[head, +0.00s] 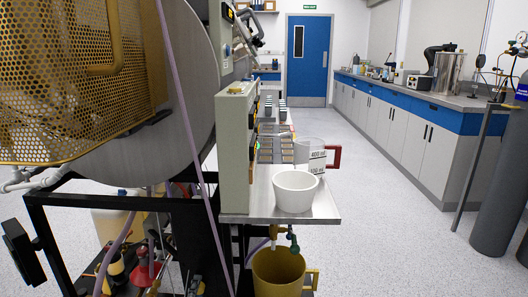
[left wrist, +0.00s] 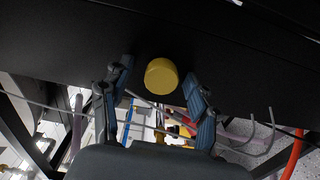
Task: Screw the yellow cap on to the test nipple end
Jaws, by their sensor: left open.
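A round yellow cap (left wrist: 161,76) shows in the left wrist view against a dark beam. My left gripper (left wrist: 158,84) is open, with one blue-grey finger on each side of the cap. The cap appears between or just beyond the fingertips; I cannot tell whether they touch it. The cap sits on or in front of the beam, and what is behind it is hidden. I cannot make out the test nipple end with certainty. In the head view I cannot clearly pick out the left gripper among the clutter under the frame. My right gripper is not in view.
In the head view, a dark frame (head: 110,199) stands at the lower left below a big grey drum (head: 190,90). A steel shelf (head: 322,210) holds a white bowl (head: 295,191). A yellow bucket (head: 278,274) is below. Hoses cross the left wrist view.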

